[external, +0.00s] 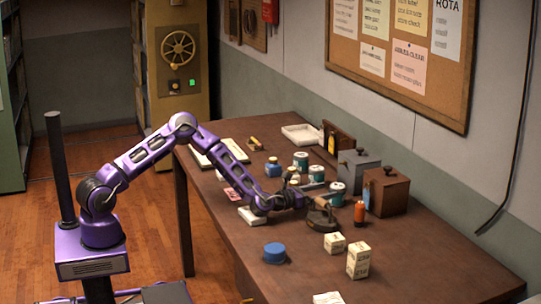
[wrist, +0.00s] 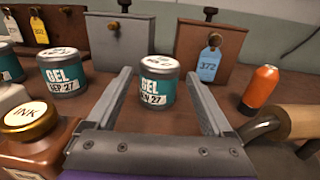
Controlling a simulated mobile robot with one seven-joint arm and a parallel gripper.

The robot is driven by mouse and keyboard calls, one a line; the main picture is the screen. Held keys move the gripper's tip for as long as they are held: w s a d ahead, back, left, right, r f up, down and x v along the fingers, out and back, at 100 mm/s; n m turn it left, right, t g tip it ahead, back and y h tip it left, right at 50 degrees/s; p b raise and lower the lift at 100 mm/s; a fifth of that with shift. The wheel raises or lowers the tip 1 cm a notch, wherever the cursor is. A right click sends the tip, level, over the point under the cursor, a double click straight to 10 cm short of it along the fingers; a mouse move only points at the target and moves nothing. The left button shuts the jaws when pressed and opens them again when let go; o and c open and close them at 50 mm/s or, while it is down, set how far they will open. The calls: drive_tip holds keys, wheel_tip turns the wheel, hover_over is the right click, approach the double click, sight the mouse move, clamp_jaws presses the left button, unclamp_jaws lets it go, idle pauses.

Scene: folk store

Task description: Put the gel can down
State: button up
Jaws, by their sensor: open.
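A gel can (wrist: 157,85) with a grey lid and teal label stands upright on the brown table (external: 430,265). In the wrist view it is between the tips of my gripper (wrist: 158,77), with a visible gap on each side. My gripper is open. In the external view my gripper (external: 322,189) is low over the table, and a can (external: 337,188) stands at its tips. A similar gel can (wrist: 63,73) stands to the left in the wrist view, and another (wrist: 8,66) is cut off at the left edge.
An ink bottle (wrist: 36,125) stands close left of my gripper. An orange bottle (wrist: 262,88) and a wooden-handled tool (wrist: 288,122) are to the right. The table's front right is clear.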

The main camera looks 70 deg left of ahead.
drive_tip(key=s, duration=0.6)
drive_tip(key=shift+s+d, duration=0.2)
drive_tip(key=shift+d, duration=0.05)
